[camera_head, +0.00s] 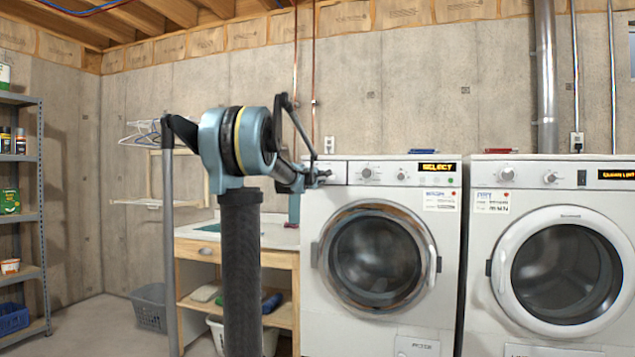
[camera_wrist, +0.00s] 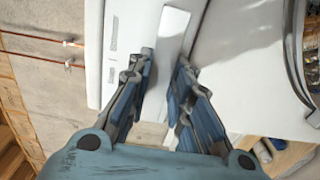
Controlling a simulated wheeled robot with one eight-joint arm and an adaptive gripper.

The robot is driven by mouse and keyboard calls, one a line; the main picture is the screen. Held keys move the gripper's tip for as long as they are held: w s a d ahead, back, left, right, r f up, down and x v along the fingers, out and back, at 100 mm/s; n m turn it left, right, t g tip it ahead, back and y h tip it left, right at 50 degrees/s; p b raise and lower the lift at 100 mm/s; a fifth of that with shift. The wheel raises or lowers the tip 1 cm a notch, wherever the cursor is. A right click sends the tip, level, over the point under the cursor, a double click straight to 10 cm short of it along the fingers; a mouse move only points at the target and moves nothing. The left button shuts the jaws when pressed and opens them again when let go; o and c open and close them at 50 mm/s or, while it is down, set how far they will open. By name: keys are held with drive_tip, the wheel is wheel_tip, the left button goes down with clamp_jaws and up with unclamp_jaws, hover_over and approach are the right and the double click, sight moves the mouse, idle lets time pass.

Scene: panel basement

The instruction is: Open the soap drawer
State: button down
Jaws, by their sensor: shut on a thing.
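The left washing machine (camera_head: 411,312) is white, with a soap drawer at the upper left of its front panel. My gripper (camera_head: 318,177) is at that corner and covers part of the drawer in the head view. In the wrist view, the soap drawer (camera_wrist: 172,37) shows as a white strip running between the two fingers. My gripper (camera_wrist: 164,68) is shut on it there, with a finger on each side. How far the drawer stands out from the panel is hard to tell.
A second white washer (camera_head: 480,215) stands at the right. The left washer's round door (camera_head: 375,257) is below my gripper. A wooden sink bench (camera_head: 270,260) stands to the left, with a grey basket (camera_head: 150,308) on the floor and metal shelving (camera_head: 42,215) at far left.

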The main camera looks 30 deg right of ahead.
drive_tip(key=v, duration=1.5)
drive_tip(key=shift+s+a+f, duration=0.2)
drive_tip(key=shift+s+a, duration=0.05)
drive_tip(key=shift+s, duration=0.05)
drive_tip(key=c, duration=1.7)
unclamp_jaws()
drive_tip(key=shift+w+f, duration=0.1)
drive_tip(key=shift+o, duration=0.9)
drive_tip(key=shift+w+d+f, duration=0.1)
drive_tip(key=shift+w+f, duration=0.05)
drive_tip(key=shift+w, duration=0.15)
drive_tip(key=v, duration=1.2)
